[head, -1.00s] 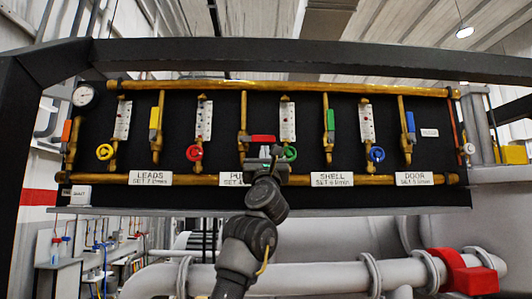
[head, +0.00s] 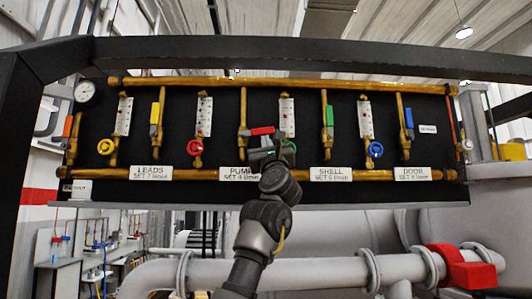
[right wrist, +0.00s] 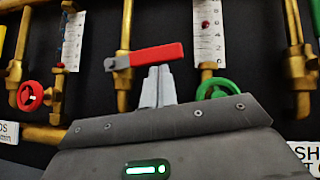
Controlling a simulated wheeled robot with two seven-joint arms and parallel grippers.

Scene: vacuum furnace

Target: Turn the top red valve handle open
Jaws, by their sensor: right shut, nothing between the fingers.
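The red valve handle (head: 262,131) is a flat lever on a brass valve of the vertical pipe above the PUMP label. It lies nearly level, across the pipe, and points right. In the right wrist view the red handle (right wrist: 157,55) slopes slightly up to the right. My right gripper (head: 268,154) is just below it, fingers pointing up at the panel. In the right wrist view the right gripper (right wrist: 158,84) is shut and empty, its fingertips at the handle's lower edge. I cannot tell whether they touch. My left gripper is not in view.
A green round knob (right wrist: 216,89) is close to the right of my fingers. A red round knob (head: 195,147) is further left. Yellow (head: 155,113), green (head: 330,115) and blue (head: 409,118) levers hang along their pipes. A brass pipe (head: 205,174) runs below.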

